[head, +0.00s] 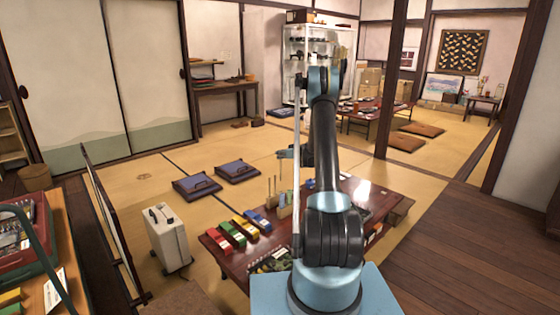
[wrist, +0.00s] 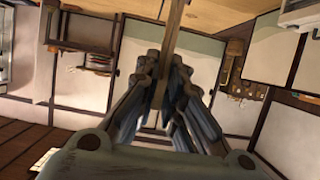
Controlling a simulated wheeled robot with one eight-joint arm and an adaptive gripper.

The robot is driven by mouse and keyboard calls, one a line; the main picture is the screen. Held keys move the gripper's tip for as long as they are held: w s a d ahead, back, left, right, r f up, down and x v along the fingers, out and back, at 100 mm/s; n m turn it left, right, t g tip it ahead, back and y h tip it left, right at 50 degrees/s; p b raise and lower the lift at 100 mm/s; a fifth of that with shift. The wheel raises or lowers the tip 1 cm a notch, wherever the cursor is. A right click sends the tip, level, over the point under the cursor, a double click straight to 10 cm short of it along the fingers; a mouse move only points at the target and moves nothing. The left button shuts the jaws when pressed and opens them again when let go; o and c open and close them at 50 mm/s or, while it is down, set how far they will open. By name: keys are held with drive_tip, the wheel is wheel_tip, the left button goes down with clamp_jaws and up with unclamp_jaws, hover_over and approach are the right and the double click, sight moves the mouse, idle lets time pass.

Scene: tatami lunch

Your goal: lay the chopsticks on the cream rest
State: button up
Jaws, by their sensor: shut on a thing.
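My gripper (wrist: 167,66) is shut on a thin brown stick-like thing (wrist: 175,25), which looks like the chopsticks. It runs up between the fingers to the top edge of the wrist view. I cannot tell whether it is one stick or a pair. In the head view, my arm rises in front of the low table, and the gripper end is too small to read clearly. I cannot make out the cream rest for sure; part of the table top is hidden behind my arm.
Two dark cushions (head: 197,186) lie beyond. Tatami there is open.

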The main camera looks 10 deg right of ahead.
drive_tip(key=shift+r, duration=2.1)
